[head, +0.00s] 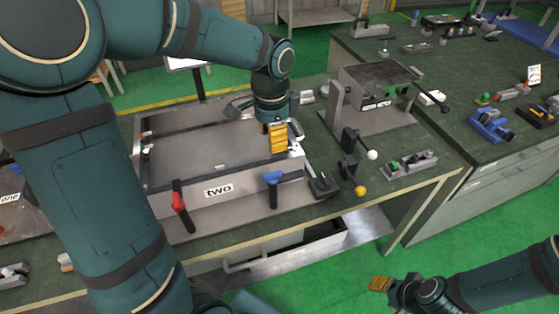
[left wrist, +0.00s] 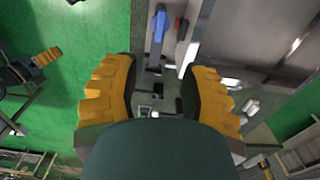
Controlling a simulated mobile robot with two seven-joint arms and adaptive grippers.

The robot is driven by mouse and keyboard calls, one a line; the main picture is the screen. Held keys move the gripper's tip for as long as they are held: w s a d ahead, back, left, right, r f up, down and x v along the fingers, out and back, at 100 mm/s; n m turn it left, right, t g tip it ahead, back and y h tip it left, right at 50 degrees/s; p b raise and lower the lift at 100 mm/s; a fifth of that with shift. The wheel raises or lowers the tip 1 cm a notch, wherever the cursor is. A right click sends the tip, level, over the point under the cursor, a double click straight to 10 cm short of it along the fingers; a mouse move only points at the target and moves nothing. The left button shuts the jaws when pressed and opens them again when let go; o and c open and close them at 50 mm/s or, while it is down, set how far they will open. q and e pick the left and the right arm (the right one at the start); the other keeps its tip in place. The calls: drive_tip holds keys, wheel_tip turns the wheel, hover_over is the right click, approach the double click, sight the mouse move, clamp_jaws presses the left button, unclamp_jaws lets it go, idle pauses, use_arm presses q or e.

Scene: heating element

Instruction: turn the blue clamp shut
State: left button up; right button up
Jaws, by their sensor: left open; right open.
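In the left wrist view the blue handle (left wrist: 160,24) shows at the top, beyond the fingertips. My left gripper (head: 277,140) points down above the fixture's right side, behind the clamp and apart from it. Its yellow fingers (left wrist: 157,80) are spread with nothing held between them. My right gripper (head: 381,284) is over the green floor at the lower right, away from the bench, open and empty.
A red clamp (head: 179,201) stands at the fixture's front left. To the right are a black-handled lever with a white knob (head: 372,155), another with a yellow knob (head: 361,190), and a grey stand (head: 378,85).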

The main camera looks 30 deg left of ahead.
sight(272, 174)
use_arm(q)
wheel_tip(272, 174, down, 13)
drive_tip(key=shift+s+a+f+b, duration=0.1)
drive_tip(key=shift+s+f+b, duration=0.1)
drive_tip(key=shift+b, duration=0.6)
clamp_jaws()
